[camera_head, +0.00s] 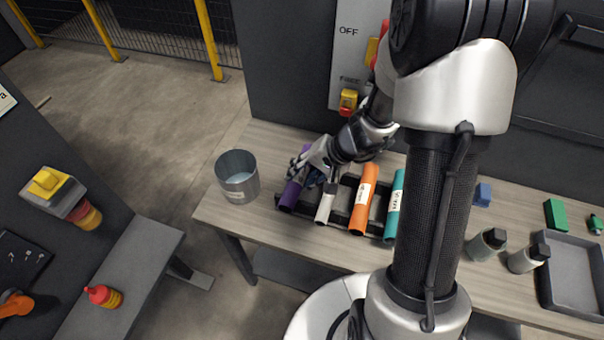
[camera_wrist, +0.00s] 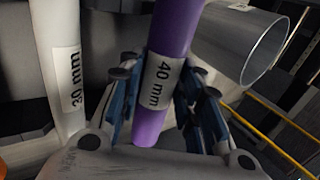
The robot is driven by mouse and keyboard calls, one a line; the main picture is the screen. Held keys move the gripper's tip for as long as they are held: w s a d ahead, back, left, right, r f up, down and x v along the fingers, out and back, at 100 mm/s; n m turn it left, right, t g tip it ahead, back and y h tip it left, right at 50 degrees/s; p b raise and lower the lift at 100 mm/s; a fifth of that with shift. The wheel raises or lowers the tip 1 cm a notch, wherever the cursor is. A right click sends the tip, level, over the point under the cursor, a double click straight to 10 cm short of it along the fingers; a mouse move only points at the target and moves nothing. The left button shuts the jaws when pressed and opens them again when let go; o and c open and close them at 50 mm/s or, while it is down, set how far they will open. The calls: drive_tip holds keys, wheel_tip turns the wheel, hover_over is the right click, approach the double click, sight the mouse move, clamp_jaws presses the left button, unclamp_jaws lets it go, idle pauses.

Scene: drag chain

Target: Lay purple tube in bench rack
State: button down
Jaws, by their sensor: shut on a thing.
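The purple tube (camera_head: 290,194) is at the left end of the dark bench rack (camera_head: 342,209), beside the white tube (camera_head: 326,207), and lies roughly in line with the other tubes. My gripper (camera_head: 308,170) is shut on it. In the wrist view the purple tube (camera_wrist: 173,32), with a "40 mm" label, runs between the blue-padded fingers of my gripper (camera_wrist: 163,88). The white tube (camera_wrist: 60,60), labelled "30 mm", is beside it and apart from the fingers. I cannot tell whether the purple tube rests fully on the rack; my gripper hides part of it.
An orange tube (camera_head: 363,200) and a teal tube (camera_head: 395,208) lie in the rack farther right. A metal bucket (camera_head: 237,178) stands left of the rack, close to the purple tube. Bottles (camera_head: 486,243) and a grey tray (camera_head: 575,272) are at the bench's right.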

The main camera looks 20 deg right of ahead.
drive_tip(key=shift+f+b, duration=0.3)
drive_tip(key=shift+f, duration=0.2)
drive_tip(key=c, duration=1.1)
unclamp_jaws()
drive_tip(key=shift+r, duration=0.1)
drive_tip(key=v, duration=1.2)
